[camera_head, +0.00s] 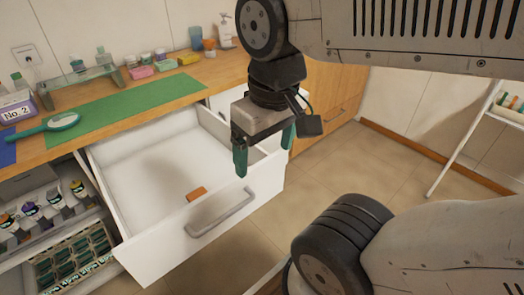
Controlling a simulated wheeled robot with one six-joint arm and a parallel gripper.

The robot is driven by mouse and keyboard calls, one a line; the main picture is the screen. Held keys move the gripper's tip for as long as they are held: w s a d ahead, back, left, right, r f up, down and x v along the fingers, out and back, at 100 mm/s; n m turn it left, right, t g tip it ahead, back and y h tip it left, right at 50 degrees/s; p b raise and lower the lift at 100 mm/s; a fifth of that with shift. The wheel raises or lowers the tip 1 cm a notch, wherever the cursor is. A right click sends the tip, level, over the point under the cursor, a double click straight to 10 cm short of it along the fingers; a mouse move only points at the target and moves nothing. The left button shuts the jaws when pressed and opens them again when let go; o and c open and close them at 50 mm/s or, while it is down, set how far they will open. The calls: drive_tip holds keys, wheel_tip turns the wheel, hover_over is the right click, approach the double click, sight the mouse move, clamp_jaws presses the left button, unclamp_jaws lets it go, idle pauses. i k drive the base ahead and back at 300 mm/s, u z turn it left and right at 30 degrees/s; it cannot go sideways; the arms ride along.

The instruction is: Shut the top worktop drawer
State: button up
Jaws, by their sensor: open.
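The top worktop drawer (160,255) is pulled well out from under the wooden worktop (205,82). It is white, with a grey bar handle (221,212) on its front. Inside lies a small orange-brown item (197,193) close to the front panel; the rest of the visible drawer floor is bare. My gripper (266,160) points downward with its green fingers apart and nothing between them. In the picture it overlaps the drawer's right front corner, above and beyond the handle. I cannot tell its exact height over the drawer or whether it touches the front.
Bottles and small boxes stand along the wall. Open shelves with trays (75,262) are at lower left. A white-framed rack (462,135) stands at right. The tiled floor between is clear.

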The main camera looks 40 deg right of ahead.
sight(145, 172)
drive_tip(key=u, duration=1.6)
drive_tip(key=k, duration=0.9)
drive_tip(key=z, duration=1.05)
drive_tip(key=i, duration=0.45)
drive_tip(key=u, duration=0.05)
